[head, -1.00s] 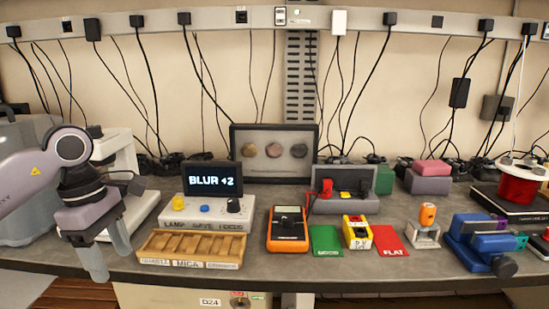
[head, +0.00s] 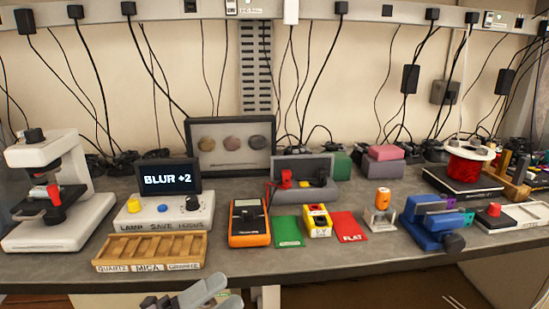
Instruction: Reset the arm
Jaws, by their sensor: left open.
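My left gripper (head: 212,294) shows at the bottom edge, its grey fingers pointing right. It is open and empty, in front of the workbench (head: 330,262) and lower in the picture than the wooden sorting tray (head: 150,251). It touches nothing that I can see. Most of that arm is out of the picture. My right gripper is not in view.
A white microscope (head: 48,232) stands at the left. A control box (head: 165,212) has a screen reading "BLUR +2". An orange meter (head: 249,236), a green card (head: 289,231), a red card (head: 349,226) and a blue vise (head: 435,225) line the bench.

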